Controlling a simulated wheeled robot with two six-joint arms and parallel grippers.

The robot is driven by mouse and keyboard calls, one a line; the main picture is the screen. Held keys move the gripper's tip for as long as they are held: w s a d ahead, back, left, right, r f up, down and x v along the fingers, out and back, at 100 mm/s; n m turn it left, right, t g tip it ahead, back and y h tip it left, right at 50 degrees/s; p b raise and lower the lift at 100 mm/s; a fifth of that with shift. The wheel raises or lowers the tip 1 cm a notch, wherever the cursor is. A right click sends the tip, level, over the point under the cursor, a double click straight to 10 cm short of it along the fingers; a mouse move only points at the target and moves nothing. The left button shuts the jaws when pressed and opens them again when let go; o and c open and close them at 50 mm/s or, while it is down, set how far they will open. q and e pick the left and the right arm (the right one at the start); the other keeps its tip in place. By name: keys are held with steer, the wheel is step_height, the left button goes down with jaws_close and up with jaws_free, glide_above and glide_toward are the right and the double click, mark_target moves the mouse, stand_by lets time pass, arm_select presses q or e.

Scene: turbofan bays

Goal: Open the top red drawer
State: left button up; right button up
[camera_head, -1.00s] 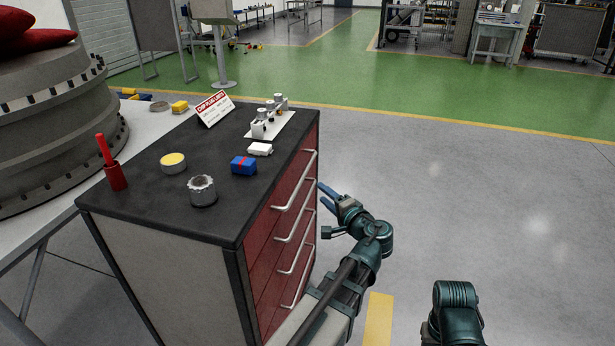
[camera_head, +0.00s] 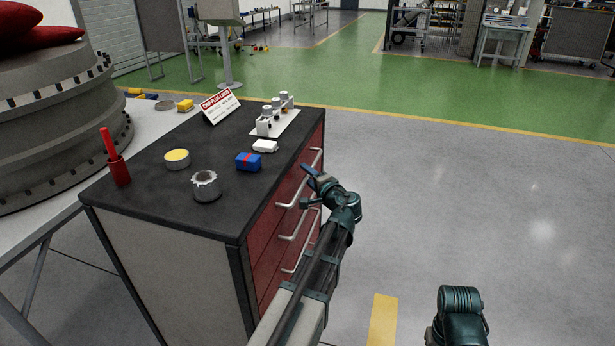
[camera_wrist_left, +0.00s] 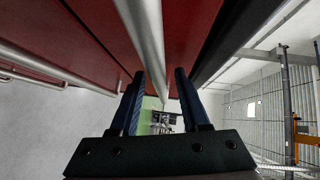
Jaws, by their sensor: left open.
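The red-fronted cabinet has a top red drawer (camera_head: 290,179) that looks shut flush with the front. Its pale bar handle (camera_head: 287,205) sticks out from the face. My left gripper (camera_head: 307,184) is open at this handle, its fingers hiding part of the bar. In the left wrist view the handle bar (camera_wrist_left: 149,45) runs toward the gap between the two dark fingers of my left gripper (camera_wrist_left: 157,95), and the red front (camera_wrist_left: 190,20) is close behind it. I cannot tell whether the fingers touch the bar. My right gripper is out of view; only its arm shows low at the right.
More handles (camera_head: 290,232) sit below. The grey floor (camera_head: 480,220) at right is clear.

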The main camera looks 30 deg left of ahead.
arm_select(q)
jaws_close()
stand_by(1.4)
